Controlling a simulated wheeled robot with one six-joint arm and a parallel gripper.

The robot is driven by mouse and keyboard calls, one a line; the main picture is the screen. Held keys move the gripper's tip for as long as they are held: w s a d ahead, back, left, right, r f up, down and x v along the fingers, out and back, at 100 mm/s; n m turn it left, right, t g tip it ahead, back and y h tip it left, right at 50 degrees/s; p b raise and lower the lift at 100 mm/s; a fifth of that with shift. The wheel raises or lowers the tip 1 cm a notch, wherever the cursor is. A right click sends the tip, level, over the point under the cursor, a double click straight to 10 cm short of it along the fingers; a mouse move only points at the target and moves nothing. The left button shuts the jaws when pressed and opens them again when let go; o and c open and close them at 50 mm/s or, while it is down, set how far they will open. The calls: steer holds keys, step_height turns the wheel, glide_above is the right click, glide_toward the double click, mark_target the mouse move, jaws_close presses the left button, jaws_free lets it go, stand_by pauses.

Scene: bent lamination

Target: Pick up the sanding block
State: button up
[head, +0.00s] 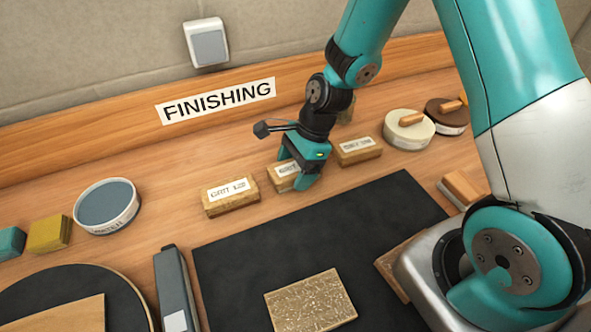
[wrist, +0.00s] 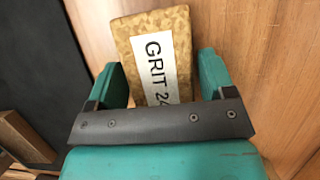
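A tan sanding block (head: 281,181) with a white grit label lies on the wooden bench, partly hidden by my gripper. The same block shows in the wrist view (wrist: 140,30), its label reading "GRIT 24" before my gripper cuts it off. My gripper (head: 300,180) points down over this block. In the wrist view, its two teal fingers (wrist: 161,75) stand apart, one on each side of the block. The block lies slightly tilted between them. I see no clear grip, and contact with the fingers is hard to tell.
Similar labelled blocks sit close on the left (head: 230,196) and right (head: 357,150). Round cream (head: 408,130) and brown (head: 447,115) handled pads stand farther right. A black mat (head: 235,265) with a speckled panel (head: 311,302) lies in front. A round tin (head: 106,206) is at left.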

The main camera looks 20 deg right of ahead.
mark_target(295, 166)
steer(key=c, duration=0.6)
step_height(295, 166, up, 20)
steer(key=shift+r, duration=0.2)
